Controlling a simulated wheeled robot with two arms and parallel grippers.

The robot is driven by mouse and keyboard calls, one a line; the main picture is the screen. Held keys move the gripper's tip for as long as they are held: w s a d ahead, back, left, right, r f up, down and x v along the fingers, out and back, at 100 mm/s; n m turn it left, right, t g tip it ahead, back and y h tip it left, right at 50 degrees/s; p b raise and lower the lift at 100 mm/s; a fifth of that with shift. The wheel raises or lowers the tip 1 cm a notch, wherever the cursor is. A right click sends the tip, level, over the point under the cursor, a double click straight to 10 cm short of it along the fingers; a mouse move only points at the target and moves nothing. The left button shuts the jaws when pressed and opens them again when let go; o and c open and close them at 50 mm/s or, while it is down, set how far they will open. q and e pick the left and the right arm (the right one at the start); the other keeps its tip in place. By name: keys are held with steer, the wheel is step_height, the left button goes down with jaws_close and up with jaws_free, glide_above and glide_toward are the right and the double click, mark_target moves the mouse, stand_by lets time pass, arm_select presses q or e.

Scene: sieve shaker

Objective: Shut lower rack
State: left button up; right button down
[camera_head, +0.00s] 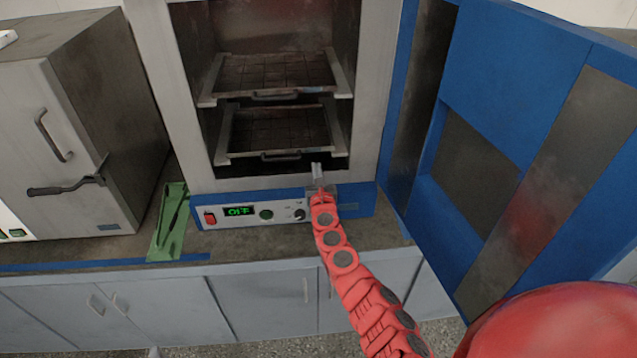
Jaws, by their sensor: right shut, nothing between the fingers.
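The lower rack (276,131) is a dark grid shelf with pale side rails and a small front handle, inside the open oven cabinet. Its front edge sits close to the cabinet opening; I cannot tell exactly how far it is pulled out. The upper rack (272,75) lies above it. My right gripper (317,170) is shut and empty. In the picture it is just below and to the right of the lower rack's handle, at the lower edge of the opening; I see no clear contact. My left gripper is not in view.
The blue oven door (505,60) stands wide open on the right. The control panel (267,212) with an OFF display is below the opening.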

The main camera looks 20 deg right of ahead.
steer(key=v, duration=0.6)
steer(key=shift+s+a, duration=0.15)
steer(key=shift+s, duration=0.15)
